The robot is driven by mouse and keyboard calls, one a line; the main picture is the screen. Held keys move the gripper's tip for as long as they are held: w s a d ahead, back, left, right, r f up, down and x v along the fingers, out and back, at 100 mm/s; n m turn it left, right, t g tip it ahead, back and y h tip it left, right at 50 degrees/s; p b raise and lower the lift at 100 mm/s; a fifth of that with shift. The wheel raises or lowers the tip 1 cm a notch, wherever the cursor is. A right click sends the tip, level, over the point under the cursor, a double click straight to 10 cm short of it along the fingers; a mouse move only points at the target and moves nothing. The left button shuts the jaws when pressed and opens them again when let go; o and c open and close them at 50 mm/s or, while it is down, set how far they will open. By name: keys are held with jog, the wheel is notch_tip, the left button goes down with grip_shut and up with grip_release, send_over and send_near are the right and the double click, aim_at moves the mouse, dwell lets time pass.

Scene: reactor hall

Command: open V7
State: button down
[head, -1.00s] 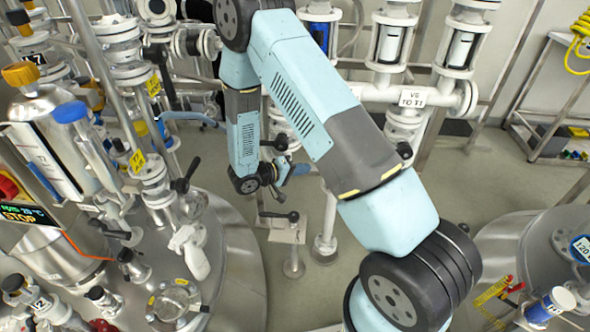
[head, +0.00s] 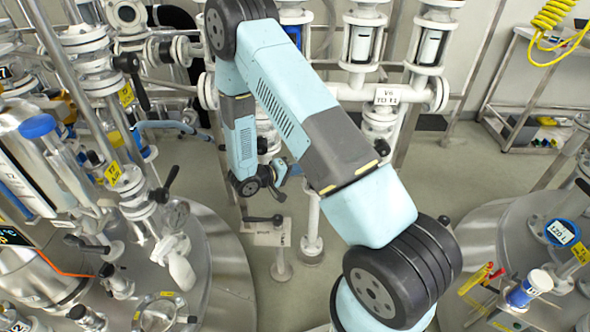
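No label that clearly reads V7 shows in the head view. A valve with a black lever (head: 265,218) sits on a pale block on a low floor stand in the middle, with a small white tag (head: 285,231) too small to read. Yellow tags hang on valves at the left, one on the upper pipe (head: 126,95) and one lower (head: 112,172); I cannot read them surely. My gripper (head: 281,172) is at the end of my folded arm, above and behind the low valve in the picture. Its fingers are too small and hidden to judge. I see nothing held.
A white tag (head: 387,96) reading V6 TO T1 hangs on the back pipework. Steel vessel tops crowd the left (head: 225,275) and right (head: 480,245). Grey floor lies between the vessels.

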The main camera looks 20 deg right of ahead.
jog(key=shift+s+d+f+n+h, duration=0.2)
jog(key=shift+d+f+n+h, duration=0.15)
jog(key=shift+d+h, duration=0.25)
jog(key=shift+s+d+f+n+h, duration=0.15)
jog(key=shift+d+f+n+h, duration=0.2)
jog(key=shift+d+h, duration=0.25)
jog(key=shift+s+d+f+n+h, duration=0.2)
jog(key=shift+d+f+n+h, duration=0.15)
jog(key=shift+d+h, duration=0.25)
jog(key=shift+a, duration=0.15)
jog(key=v, duration=1)
jog(key=shift+t, duration=0.3)
